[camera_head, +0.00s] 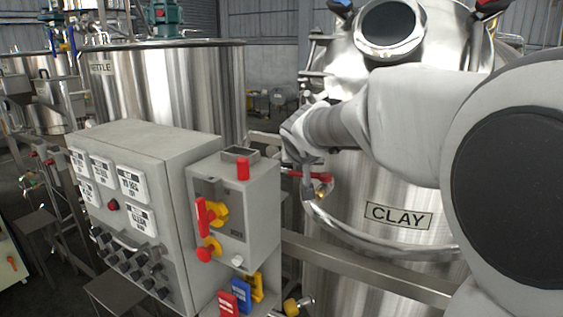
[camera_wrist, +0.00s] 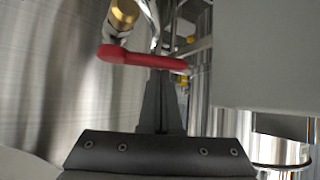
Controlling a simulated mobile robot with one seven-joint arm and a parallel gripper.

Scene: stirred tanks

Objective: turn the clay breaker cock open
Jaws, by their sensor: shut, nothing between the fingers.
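The steel tank labelled CLAY (camera_head: 398,216) stands on the right in the head view. A cock with a red lever (camera_head: 308,175) and a brass body (camera_head: 321,191) is at its left side. In the wrist view the red lever (camera_wrist: 143,58) lies roughly level across the picture, with the brass part (camera_wrist: 122,16) above its left end. My gripper (camera_wrist: 159,75) is shut and empty, its fingertips just below the lever's middle in that view. I cannot tell whether they touch. In the head view my arm's wrist hides most of the gripper.
A grey control box (camera_head: 140,190) with dials and labels stands left of the tank. A smaller box (camera_head: 235,215) with red and yellow switches adjoins it. A steel rail (camera_head: 365,268) crosses in front of the tank. A grey block (camera_wrist: 262,55) fills the wrist view's right side.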

